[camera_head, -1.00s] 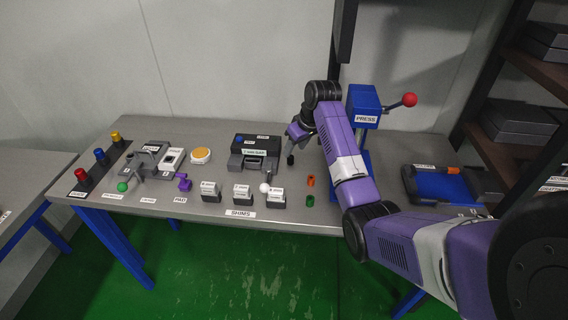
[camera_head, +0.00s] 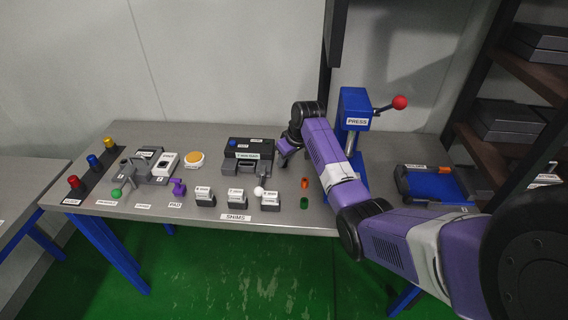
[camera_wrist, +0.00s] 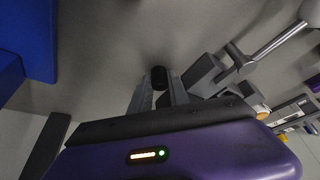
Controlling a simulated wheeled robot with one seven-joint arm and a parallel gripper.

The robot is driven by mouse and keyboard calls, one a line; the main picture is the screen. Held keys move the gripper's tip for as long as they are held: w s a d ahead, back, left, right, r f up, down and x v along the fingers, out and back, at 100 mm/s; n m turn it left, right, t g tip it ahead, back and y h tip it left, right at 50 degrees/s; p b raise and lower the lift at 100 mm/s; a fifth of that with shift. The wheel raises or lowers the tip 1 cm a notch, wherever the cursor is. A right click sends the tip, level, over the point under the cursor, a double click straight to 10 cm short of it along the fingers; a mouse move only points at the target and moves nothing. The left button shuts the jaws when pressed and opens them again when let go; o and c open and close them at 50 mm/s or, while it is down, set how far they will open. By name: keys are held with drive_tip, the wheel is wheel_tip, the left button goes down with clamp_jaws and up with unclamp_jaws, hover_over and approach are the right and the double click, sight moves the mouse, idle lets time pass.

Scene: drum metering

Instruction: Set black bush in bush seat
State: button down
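The black bush (camera_wrist: 158,77) is a small dark cylinder in the wrist view. It sits between the tips of my gripper's two grey fingers (camera_wrist: 159,90), which appear closed against its sides. In the head view my gripper (camera_head: 284,156) is above the table, right beside the dark grey machine and left of the blue press; the bush cannot be made out there. An orange bush (camera_head: 304,183) and a green bush (camera_head: 304,203) stand on the table in front. I cannot identify the bush seat for certain.
The press (camera_head: 355,125) with its red-knobbed lever stands right of my gripper. The dark grey machine (camera_head: 248,153), with a white-ball lever, is to the left. Labelled shim blocks (camera_head: 237,199) line the front. A blue tray (camera_head: 437,186) is at the right.

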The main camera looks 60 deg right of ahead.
drive_tip(key=shift+r, duration=0.15)
wheel_tip(320, 180, up, 20)
drive_tip(key=b, duration=0.2)
idle(0.6)
drive_tip(key=shift+f, duration=0.2)
